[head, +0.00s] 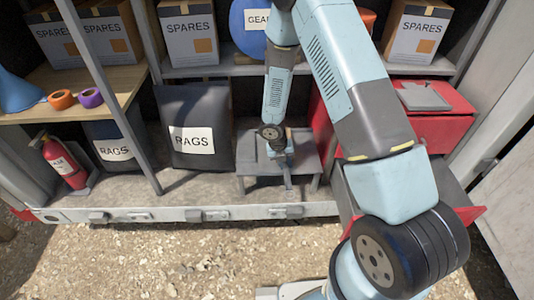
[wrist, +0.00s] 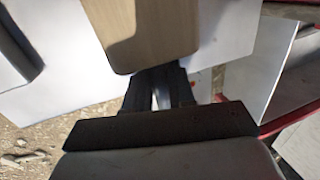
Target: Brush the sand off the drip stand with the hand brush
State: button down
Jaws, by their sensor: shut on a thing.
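My gripper (head: 284,162) is low in the middle bay of the shelving, over a grey low stand (head: 248,163). I cannot tell whether this stand is the drip stand, and no sand shows clearly on it. In the wrist view my gripper (wrist: 160,85) is shut on a flat, pale wooden piece (wrist: 155,40), which looks like the hand brush. Its bristles are not visible, and I cannot tell whether it touches anything. My wrist and arm hide part of the stand.
A black RAGS bag (head: 193,125) stands left of the stand. A red drawer cabinet (head: 433,115) stands to the right, with an open drawer. A fire extinguisher (head: 63,163) is at far left. Shelf posts border the bay.

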aim_at(268, 169)
jog(key=shift+d, duration=0.6)
jog(key=shift+d+r, duration=0.1)
jog(key=shift+d, duration=0.65)
jog(key=shift+a, duration=5.35)
jog(key=shift+w+r, duration=0.1)
jog(key=shift+r, duration=1.2)
notch_tip(268, 169, up, 5)
jog(key=shift+d+r, duration=0.1)
